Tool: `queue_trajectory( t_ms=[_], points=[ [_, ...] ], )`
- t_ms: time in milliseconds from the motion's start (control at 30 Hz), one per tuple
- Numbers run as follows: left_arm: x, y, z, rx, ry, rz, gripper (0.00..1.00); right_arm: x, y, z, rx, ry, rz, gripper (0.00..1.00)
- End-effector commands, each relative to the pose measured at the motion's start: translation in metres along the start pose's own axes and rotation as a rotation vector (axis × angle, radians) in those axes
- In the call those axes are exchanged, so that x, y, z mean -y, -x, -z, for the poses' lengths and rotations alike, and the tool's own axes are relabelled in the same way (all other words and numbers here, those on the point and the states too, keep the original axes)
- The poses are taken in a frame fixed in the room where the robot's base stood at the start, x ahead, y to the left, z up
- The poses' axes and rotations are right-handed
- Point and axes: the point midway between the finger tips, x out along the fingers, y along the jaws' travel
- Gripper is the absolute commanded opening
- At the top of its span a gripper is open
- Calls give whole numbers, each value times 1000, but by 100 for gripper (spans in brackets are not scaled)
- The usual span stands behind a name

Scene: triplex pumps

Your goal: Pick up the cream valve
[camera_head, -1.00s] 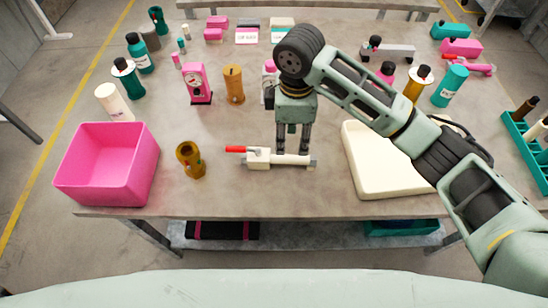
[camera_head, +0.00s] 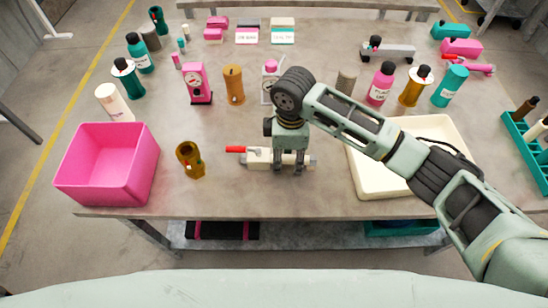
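The cream valve (camera_head: 259,158) lies on the table in front of me, its red lever (camera_head: 235,149) pointing left. Its cream pipe runs to the right, with a grey end (camera_head: 312,162) showing. My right gripper (camera_head: 288,169) points down over the middle of the valve's pipe, with one finger to each side in the picture. The fingers look apart, and they hide part of the pipe. I cannot tell whether they touch it. The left gripper is not in view.
A pink bin (camera_head: 107,187) stands at the left and a cream tray (camera_head: 372,184) at the right. A brown cylinder (camera_head: 190,160) stands left of the valve. Several bottles and a pink gauge unit (camera_head: 196,84) stand farther back. The table front is clear.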

Motion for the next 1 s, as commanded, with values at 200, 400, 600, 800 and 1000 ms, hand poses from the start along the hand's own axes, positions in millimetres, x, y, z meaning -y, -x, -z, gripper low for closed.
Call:
queue_trajectory(
  t_ms=[200, 400, 600, 800, 1000],
  points=[
    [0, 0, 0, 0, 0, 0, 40, 0, 0, 0, 0, 0, 0, 20],
    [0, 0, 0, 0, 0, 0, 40, 0, 0, 0, 0, 0, 0, 2],
    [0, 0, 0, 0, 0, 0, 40, 0, 1, 0, 0, 0, 0, 0],
    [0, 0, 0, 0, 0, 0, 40, -1, 2, 1, -2, 0, -2, 0],
    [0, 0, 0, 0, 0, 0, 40, -1, 7, 1, -3, 0, -3, 0]
  ],
)
